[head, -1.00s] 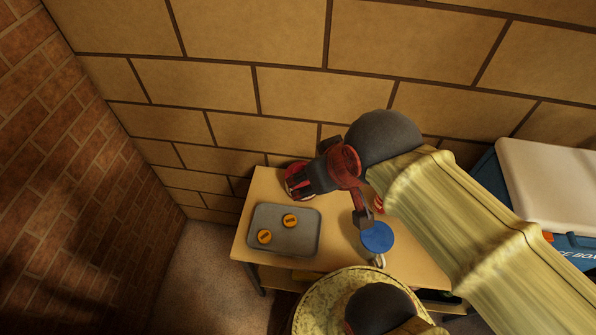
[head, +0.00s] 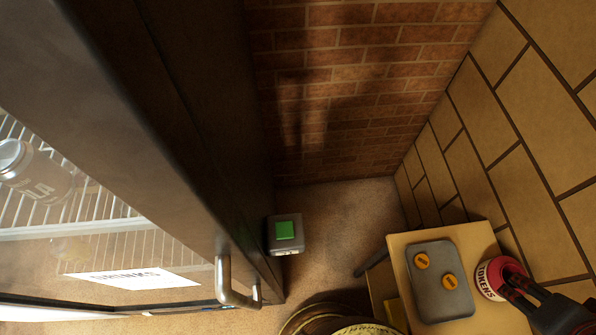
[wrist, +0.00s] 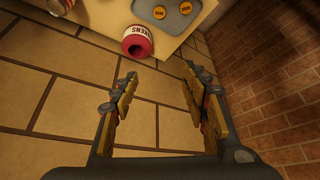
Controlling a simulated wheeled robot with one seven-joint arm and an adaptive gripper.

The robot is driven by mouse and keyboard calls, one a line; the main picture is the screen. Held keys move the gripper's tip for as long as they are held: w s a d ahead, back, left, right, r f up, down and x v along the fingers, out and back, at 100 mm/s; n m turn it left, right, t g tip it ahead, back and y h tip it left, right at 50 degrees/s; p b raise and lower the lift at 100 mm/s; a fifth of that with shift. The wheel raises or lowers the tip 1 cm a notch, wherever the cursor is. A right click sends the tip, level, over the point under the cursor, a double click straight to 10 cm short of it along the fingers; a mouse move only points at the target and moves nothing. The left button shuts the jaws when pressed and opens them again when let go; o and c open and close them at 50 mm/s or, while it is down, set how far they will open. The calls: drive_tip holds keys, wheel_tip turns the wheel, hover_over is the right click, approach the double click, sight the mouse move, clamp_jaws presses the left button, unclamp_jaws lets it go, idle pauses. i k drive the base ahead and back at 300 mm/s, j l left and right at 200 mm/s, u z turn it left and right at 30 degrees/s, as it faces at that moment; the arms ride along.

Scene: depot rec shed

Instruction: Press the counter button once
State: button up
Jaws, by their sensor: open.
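A green square button (head: 285,230) sits on a small grey box (head: 285,247) beside the dark drinks fridge, in the middle of the head view. Whether the box is fixed to the fridge side I cannot tell. The button is not in the wrist view. My gripper (wrist: 160,72) is open, with nothing between its fingers in the wrist view. In the head view my gripper shows at the lower right, near the red tokens pot and far to the right of the button.
The fridge (head: 190,120) has a glass door, a metal handle (head: 230,285) and a DRINKS label. A table (head: 475,238) holds a grey tray (head: 437,300) with two orange tokens and the red tokens pot (head: 490,280). Bare floor (head: 340,215) lies between button and table.

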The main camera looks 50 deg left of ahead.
sight(284, 230)
drive_tip(key=u, duration=2.5)
